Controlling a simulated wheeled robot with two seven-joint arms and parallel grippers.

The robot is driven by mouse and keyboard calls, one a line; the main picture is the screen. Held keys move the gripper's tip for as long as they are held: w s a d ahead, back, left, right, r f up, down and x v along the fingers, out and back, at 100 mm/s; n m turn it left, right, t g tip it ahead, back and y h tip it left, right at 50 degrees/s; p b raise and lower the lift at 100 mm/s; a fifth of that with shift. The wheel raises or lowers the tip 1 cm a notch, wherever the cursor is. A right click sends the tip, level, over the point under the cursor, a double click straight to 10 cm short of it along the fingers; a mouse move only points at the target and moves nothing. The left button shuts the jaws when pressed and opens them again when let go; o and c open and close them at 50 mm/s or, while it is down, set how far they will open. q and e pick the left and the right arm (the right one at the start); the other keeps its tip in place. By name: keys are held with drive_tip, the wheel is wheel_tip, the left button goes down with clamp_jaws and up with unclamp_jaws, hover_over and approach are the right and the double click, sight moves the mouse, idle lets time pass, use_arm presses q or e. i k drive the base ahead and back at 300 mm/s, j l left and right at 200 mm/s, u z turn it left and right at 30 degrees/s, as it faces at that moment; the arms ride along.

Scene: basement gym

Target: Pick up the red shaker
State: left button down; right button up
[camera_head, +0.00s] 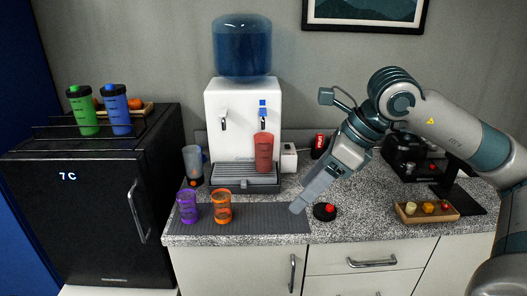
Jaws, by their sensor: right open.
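A red translucent shaker cup (263,152) stands upright on the drip tray of the white water dispenser (229,105), below the blue-marked tap. No lid shows on it. A round black piece with a red top (325,212), perhaps a lid, lies on the counter. My right gripper (298,207) reaches down from the right to just left of that black piece, low over the counter's front part. It is open, with nothing visible in it, and is apart from the red cup. The gap between its fingers is hard to see. My left gripper is out of view.
Purple (189,206) and orange (221,206) cups stand on a dark mat (266,219). Green (83,110) and blue (116,109) shakers stand on the black fridge (84,210). A wooden tray (427,216) holds fruit at right.

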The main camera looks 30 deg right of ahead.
sight(264, 142)
drive_tip(key=i+l, duration=1.05)
drive_tip(key=i, duration=0.1)
